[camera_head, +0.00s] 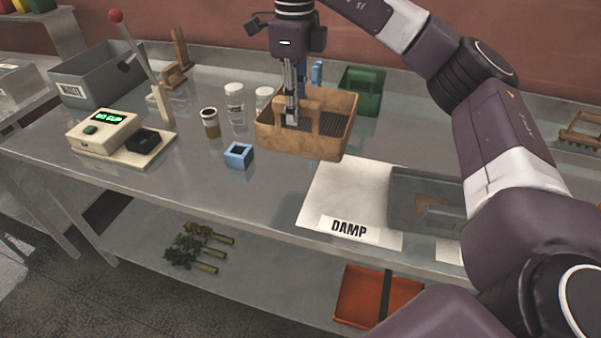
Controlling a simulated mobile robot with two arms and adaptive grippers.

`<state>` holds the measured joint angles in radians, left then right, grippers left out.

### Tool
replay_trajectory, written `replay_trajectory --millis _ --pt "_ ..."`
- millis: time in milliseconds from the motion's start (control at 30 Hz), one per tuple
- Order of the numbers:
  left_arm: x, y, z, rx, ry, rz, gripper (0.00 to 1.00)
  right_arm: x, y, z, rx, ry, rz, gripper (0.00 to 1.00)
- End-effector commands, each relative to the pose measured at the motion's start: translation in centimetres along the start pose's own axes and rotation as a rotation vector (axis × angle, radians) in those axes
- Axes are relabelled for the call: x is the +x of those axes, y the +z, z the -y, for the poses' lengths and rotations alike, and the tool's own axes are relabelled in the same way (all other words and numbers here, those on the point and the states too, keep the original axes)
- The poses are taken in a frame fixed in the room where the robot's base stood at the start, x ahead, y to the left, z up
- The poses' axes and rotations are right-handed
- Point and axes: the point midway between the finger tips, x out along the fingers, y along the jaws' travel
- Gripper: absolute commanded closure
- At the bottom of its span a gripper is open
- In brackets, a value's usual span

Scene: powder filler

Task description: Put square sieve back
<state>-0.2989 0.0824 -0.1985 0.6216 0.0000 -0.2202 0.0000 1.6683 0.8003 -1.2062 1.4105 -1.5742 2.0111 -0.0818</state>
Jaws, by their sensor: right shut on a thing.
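The square sieve (272,138) is a tan wooden frame with a dark ribbed mesh and a raised handle across it. It is at the middle back of the metal table. My right gripper (291,112) points down from above and is shut on the sieve's handle. The sieve looks roughly level; I cannot tell how far its underside is from the table. Its far side is partly hidden by the gripper and handle. My left gripper is not in view.
A white mat (328,190) labelled DAMP carries a grey tray (400,205), partly hidden by my right arm. A green container (363,88) stands behind the sieve. A blue block (239,155), small jars (211,123) and a lever device (104,132) stand left. The front-left tabletop is clear.

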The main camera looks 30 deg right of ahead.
Motion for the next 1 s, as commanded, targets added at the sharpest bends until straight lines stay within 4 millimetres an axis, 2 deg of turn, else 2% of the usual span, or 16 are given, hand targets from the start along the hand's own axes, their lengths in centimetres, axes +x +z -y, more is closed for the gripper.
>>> replay_trajectory --millis 33,100,400,500,667,900,1000 --pt "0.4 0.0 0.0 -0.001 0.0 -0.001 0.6 1.6 0.0 -0.1 -0.002 0.005 -0.003 1.0" --pt "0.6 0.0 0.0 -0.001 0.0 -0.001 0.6 3.1 -0.1 -0.1 -0.002 0.004 -0.002 1.0" --pt "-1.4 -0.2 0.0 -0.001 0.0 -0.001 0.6 10.0 -0.1 0.0 -0.002 0.0 -0.002 1.0" --pt "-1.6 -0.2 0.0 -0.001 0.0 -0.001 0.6 11.4 0.0 0.0 -0.002 -0.001 0.0 1.0" --pt "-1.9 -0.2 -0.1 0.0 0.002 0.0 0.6 12.7 0.0 0.0 -0.002 0.0 0.0 1.0" --pt "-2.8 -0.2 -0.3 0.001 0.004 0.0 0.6 16.0 0.0 0.0 -0.002 0.0 0.0 1.0" --pt "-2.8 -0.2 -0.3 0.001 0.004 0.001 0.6 16.5 0.0 0.0 -0.002 -0.002 0.002 1.0"
